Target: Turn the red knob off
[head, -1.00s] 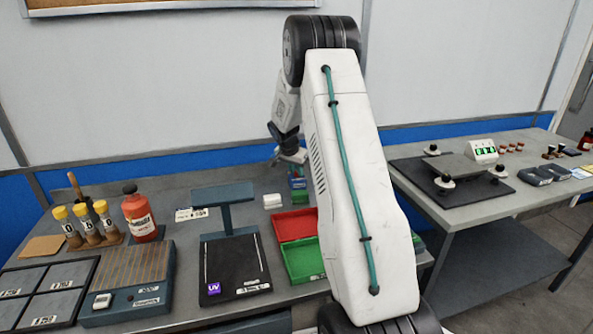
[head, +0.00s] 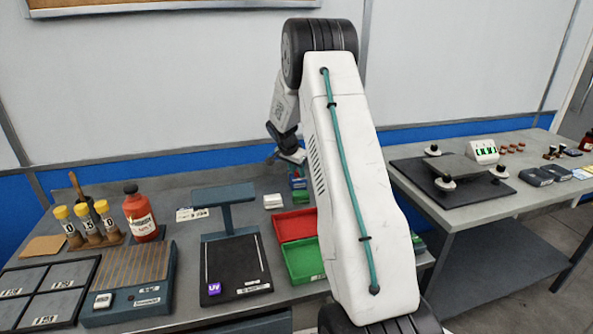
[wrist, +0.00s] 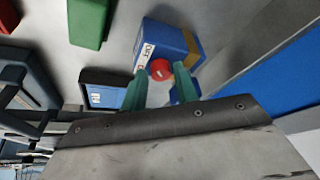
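The red knob (wrist: 160,69) is on the face of a small blue box (wrist: 163,40) with a white label and a yellow part, in the wrist view. My gripper (wrist: 160,76) has two teal fingers, spread apart, with the knob showing between their tips. I cannot tell whether either finger touches the knob. In the head view the blue box (head: 298,184) is small, at the back of the bench beside my arm. The knob cannot be made out there, and my gripper is too small to read.
A red tray (head: 295,225) and green tray (head: 304,262) lie in front of the box. A white block (head: 272,201) sits to its left. A dark box with a blue-and-white label (wrist: 102,92) lies left of the fingers in the wrist view. The blue wall strip (wrist: 275,80) is close at right.

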